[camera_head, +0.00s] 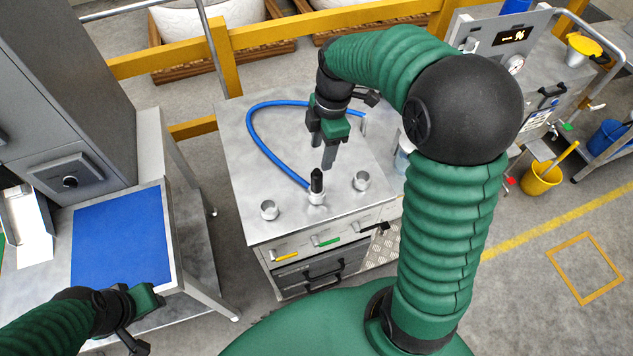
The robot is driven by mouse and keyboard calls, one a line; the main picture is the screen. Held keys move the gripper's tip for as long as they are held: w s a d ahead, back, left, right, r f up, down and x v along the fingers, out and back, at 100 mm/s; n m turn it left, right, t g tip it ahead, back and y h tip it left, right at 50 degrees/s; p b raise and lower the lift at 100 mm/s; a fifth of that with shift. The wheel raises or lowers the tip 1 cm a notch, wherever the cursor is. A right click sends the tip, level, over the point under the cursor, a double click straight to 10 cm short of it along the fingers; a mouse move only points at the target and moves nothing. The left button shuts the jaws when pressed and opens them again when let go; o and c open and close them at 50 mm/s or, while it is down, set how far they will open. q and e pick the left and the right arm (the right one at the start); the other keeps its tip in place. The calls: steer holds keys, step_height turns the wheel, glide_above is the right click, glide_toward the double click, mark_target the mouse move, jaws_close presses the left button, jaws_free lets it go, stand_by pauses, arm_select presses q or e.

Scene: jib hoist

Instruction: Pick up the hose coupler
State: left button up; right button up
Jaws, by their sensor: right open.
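The hose coupler (317,182) is a small black upright piece at the end of the blue hose (256,139). It stands on a silver fitting near the front of the metal cabinet top (235,180). My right gripper (328,160) points down just above and behind the coupler, open and apparently empty. The gap between its fingers is hard to see from this angle. My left gripper (135,338) is at the lower left, in front of the blue mat, far from the coupler; its fingers are partly cut off and unclear.
Two more silver fittings, a left one (269,210) and a right one (362,181), flank the coupler. A clear container (402,158) stands by my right arm. A blue mat (120,235) lies on the left bench. Yellow rails (290,35) run behind the cabinet.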

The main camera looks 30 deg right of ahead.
glide_above(316, 182)
steer(key=w, duration=0.1)
steer(key=f, duration=0.3)
steer(key=d+f, duration=0.1)
steer(key=shift+w+f, duration=0.15)
steer(key=shift+f, duration=0.25)
steer(key=f, duration=0.3)
steer(key=d+f+p, duration=0.1)
steer(key=f, duration=0.2)
steer(key=a+f, duration=0.1)
steer(key=f, duration=0.1)
steer(key=shift+a+f, duration=0.1)
steer(key=shift+f, duration=0.2)
steer(key=shift+w+a, duration=0.1)
steer(key=shift+a, duration=0.2)
steer(key=shift+r, duration=0.1)
steer(key=c, duration=0.4)
steer(key=shift+d, duration=0.35)
jaws_close()
arm_select(q)
steer(key=shift+w+d+r, duration=0.15)
steer(key=shift+d+r, duration=0.05)
steer(key=shift+r, duration=0.5)
steer(key=shift+a, duration=0.1)
arm_select(e)
steer(key=shift+a, duration=0.1)
